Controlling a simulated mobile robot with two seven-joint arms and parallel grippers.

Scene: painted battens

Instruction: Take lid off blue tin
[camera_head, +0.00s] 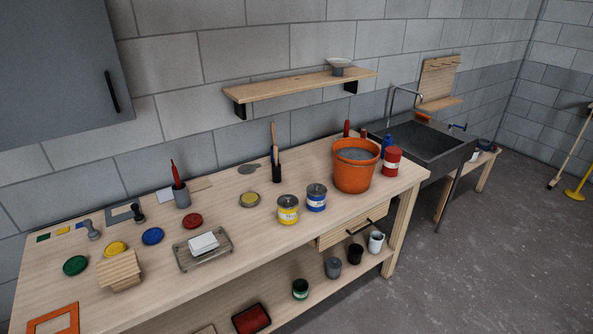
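The blue tin (316,201) stands upright on the workbench, just right of a yellow tin (288,212). It has a pale label band and a grey round top. The top looks closed, but it is too small to be sure that it is a lid. A loose blue disc (153,236) lies flat on the bench further left. Neither of my grippers is in view.
An orange bucket (354,172) and a red tin (391,163) stand right of the blue tin. A dark holder (276,174) with upright tools stands behind. A wire rack (204,252) holds a white block. Bare bench lies in front of the tins.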

